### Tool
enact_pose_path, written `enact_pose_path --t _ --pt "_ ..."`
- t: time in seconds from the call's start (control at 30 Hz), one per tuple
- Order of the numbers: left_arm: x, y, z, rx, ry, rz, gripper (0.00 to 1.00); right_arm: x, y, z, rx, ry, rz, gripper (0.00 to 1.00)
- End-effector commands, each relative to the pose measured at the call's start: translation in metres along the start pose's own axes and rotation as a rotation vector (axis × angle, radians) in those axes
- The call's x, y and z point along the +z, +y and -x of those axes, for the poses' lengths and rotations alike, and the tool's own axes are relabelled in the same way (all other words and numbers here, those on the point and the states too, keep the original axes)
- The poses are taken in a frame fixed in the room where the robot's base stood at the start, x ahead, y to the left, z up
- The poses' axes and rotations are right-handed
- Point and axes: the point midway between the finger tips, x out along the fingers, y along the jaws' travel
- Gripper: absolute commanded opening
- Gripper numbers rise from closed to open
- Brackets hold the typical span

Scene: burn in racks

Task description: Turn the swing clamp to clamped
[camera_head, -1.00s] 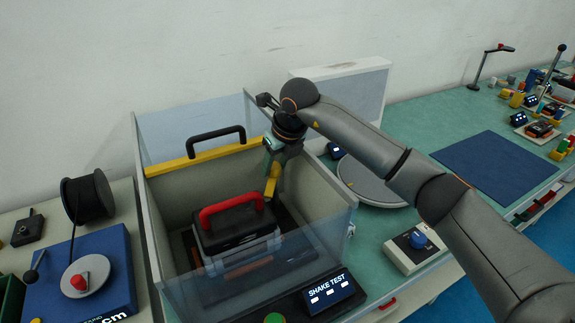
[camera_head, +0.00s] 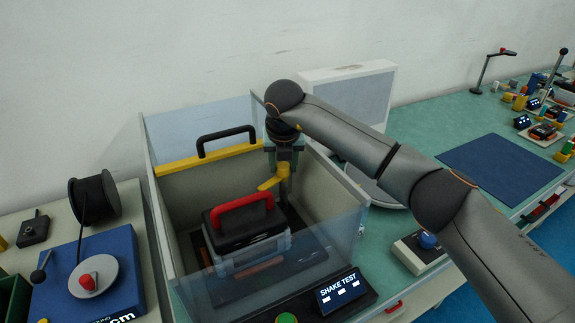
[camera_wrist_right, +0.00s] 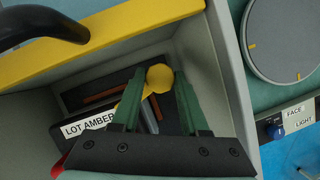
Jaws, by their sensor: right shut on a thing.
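The yellow swing clamp (camera_head: 268,184) is inside the shake test box (camera_head: 167,235), at the right end of the toolcase (camera_head: 252,243) with a red handle. Its arm points left toward the case's red handle; I cannot tell whether it touches the lid. My right gripper (camera_head: 284,168) reaches down into the box from above and is shut on the clamp's round yellow top. In the right wrist view the yellow top (camera_wrist_right: 159,77) sits between the two green fingers, and part of its arm is hidden behind a finger. My left gripper is not in view.
A shake test display (camera_head: 341,291) and green button (camera_head: 287,319) sit in front. A blue-knobbed unit (camera_head: 428,241) stands right; a cable reel (camera_head: 94,198) stands left.

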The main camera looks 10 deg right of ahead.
Motion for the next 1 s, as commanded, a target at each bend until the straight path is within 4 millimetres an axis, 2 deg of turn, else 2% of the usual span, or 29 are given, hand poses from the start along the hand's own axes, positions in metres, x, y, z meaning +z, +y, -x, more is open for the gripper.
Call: enact_pose_path --t 0.53,0.57,0.8,1.0 --pt "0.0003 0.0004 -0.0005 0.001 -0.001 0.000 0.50 0.0021 0.0008 0.0019 -0.008 -0.006 -0.025 0.00" --pt "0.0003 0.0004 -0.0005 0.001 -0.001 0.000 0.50 0.0021 0.0008 0.0019 -0.008 -0.006 -0.025 0.46" --pt "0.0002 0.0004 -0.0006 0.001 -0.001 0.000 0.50 0.0011 0.0007 0.0009 -0.008 -0.003 -0.023 0.73" --pt "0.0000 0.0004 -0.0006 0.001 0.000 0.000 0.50 0.0005 0.0006 0.0005 -0.009 -0.001 -0.023 0.74"
